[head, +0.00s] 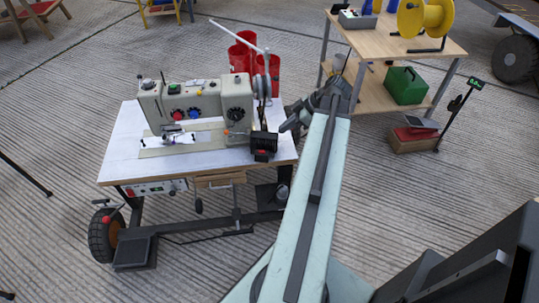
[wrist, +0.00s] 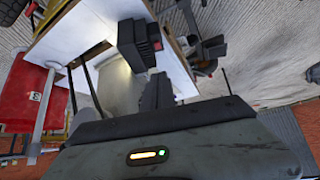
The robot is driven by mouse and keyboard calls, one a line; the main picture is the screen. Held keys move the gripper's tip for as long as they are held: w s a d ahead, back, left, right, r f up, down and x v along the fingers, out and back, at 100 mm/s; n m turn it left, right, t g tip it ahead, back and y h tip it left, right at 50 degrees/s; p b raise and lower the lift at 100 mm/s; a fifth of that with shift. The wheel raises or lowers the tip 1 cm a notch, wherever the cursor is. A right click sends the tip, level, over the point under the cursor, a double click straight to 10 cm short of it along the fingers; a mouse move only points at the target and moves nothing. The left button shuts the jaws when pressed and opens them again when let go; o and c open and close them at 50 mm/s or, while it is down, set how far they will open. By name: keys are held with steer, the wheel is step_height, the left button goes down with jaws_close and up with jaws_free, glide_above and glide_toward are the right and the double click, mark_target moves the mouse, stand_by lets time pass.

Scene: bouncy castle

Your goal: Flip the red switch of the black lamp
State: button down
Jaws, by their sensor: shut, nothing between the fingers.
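The black lamp (head: 264,141) stands at the right end of the white sewing table, beside the sewing machine (head: 195,102). A small red switch (head: 262,155) shows low on its front. In the wrist view the ribbed black lamp (wrist: 133,42) is beyond my fingers, with a bit of red (wrist: 157,47) at its right edge. My gripper (head: 286,126) is shut and empty, just right of the lamp in the head view. In the wrist view my shut fingers (wrist: 157,93) point toward the table, apart from the lamp as far as I can tell.
Red bins (head: 243,55) stand behind the white table (head: 120,150). A wooden shelf (head: 375,97) with a yellow spool (head: 424,17) and a green box (head: 405,86) stands at the back right.

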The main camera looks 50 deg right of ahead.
steer(key=b, duration=0.9)
glide_above(265, 152)
steer(key=f, duration=0.8)
steer(key=shift+s+d+f, duration=0.3)
steer(key=shift+s, duration=0.1)
step_height(265, 152, down, 2)
steer(key=shift+s+d+f+b, duration=0.1)
steer(key=shift+d+f+b, duration=0.1)
steer(key=shift+b, duration=0.75)
steer(key=shift+f+b, duration=0.35)
steer(key=shift+s+d+f+b, duration=0.1)
steer(key=shift+s+f+b, duration=0.1)
steer(key=shift+f+b, duration=0.5)
steer(key=shift+s+r, duration=0.1)
steer(key=shift+s, duration=0.05)
steer(key=shift+r+p, duration=0.75)
steer(key=shift+p, duration=0.1)
